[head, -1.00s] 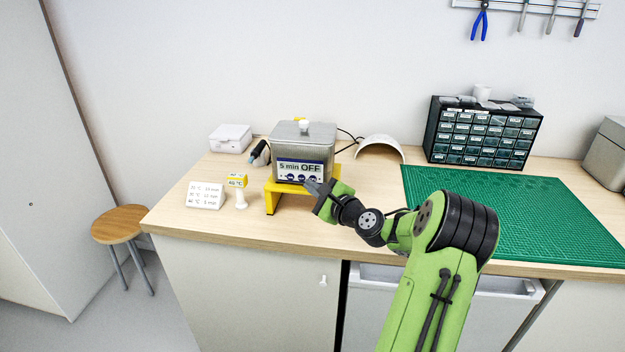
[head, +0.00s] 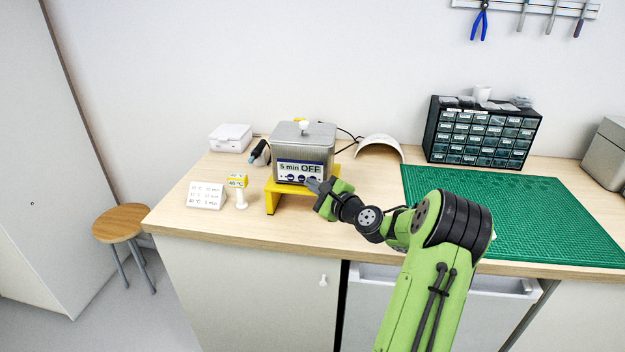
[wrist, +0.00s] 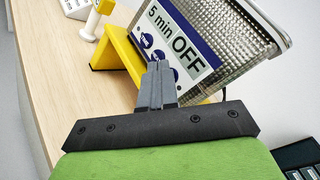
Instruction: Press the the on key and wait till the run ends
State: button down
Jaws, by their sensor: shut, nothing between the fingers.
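The metal bath (head: 303,146) stands on a yellow stand (head: 272,196) on the bench. In the wrist view the panel (wrist: 188,40) shows large and tilted, with several keys (wrist: 146,41) in view. My gripper (head: 312,184) is shut and empty, its tips in front of the lower right of the panel. In the wrist view the shut fingers (wrist: 157,75) cover part of the key row. I cannot tell whether the tips touch a key.
A green mat (head: 520,215) and a drawer cabinet (head: 483,133) are at right.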

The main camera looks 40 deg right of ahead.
jog(key=shift+d, duration=0.1)
dwell(0.3)
jog(key=shift+s+a, duration=0.45)
jog(key=shift+a, duration=0.15)
jog(key=s+a+b, duration=0.1)
jog(key=a, duration=0.1)
jog(key=s+a+b, duration=0.1)
jog(key=s+a, duration=0.1)
dwell(0.3)
dwell(0.6)
